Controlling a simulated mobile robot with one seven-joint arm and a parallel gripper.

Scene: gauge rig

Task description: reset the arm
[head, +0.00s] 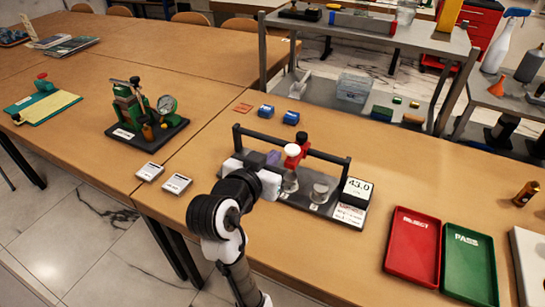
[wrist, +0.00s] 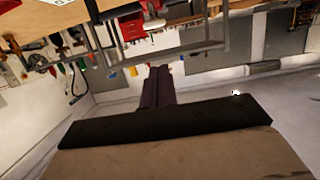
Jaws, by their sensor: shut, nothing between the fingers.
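My gripper shows in the wrist view (wrist: 159,75) as two dark fingers pressed together, with nothing held between them. In the head view my arm rises from the bottom edge and reaches over the front left of the gauge rig (head: 325,207). The fingers cannot be made out clearly there. The rig has a dark base, a black crossbar on posts, a red clamp-like part (head: 296,152) and a display (head: 356,190) reading 43.0. My arm hides part of the rig's left end.
A red REJECT tray (head: 412,248) and a green PASS tray (head: 469,264) lie right of the rig. A green device with a dial (head: 147,112) stands left. Two small labelled blocks (head: 163,178) lie near the front edge. A grey shelf (head: 370,35) stands behind.

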